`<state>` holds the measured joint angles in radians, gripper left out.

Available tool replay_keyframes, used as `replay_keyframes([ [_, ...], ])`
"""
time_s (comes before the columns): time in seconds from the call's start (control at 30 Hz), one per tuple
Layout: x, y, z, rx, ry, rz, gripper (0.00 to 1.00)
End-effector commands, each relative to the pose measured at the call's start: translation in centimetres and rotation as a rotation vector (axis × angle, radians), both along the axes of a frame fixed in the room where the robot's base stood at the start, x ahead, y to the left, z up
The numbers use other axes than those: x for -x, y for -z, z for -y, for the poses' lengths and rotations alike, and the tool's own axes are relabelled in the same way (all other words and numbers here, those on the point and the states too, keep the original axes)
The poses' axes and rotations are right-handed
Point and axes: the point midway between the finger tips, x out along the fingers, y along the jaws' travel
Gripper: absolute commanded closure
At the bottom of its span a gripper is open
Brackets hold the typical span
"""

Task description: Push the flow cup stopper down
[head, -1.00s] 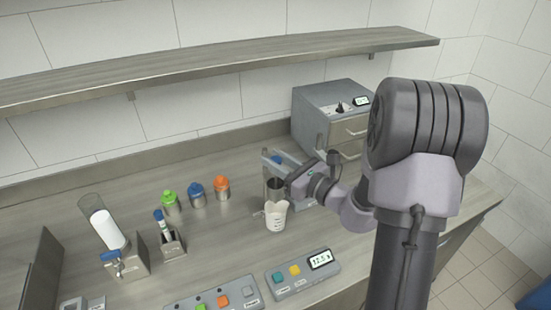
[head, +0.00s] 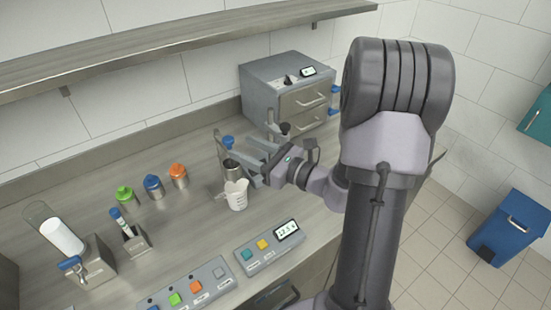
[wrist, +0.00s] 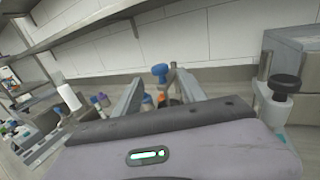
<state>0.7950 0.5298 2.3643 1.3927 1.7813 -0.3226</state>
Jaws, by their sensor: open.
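The flow cup (head: 232,168) is a dark metal cup above the white beaker (head: 236,195). A blue-topped knob, which looks like its stopper (head: 228,142), stands upright over it; the blue knob also shows in the wrist view (wrist: 160,73). My gripper (head: 236,152) is open, its two long grey fingers pointing left at the cup.
A black knob (head: 285,128) on a metal post stands behind my gripper. A grey drawer unit (head: 275,85) is at the back. Green, blue and orange-topped containers (head: 154,187) stand left. Button panels (head: 268,247) lie at the front. Bare counter lies left of the beaker.

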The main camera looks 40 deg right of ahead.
Motion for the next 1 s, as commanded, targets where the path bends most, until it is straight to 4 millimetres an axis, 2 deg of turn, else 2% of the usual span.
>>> replay_keyframes([
  [0.2,5.7,-0.1,2.5,0.0,0.006,-0.001,0.51],
  [0.4,9.3,-0.1,3.9,-0.001,0.004,-0.001,0.51],
  [0.6,10.4,0.0,4.2,0.001,0.0,0.0,0.51],
  [1.0,10.3,0.0,4.0,0.006,-0.008,-0.001,0.51],
])
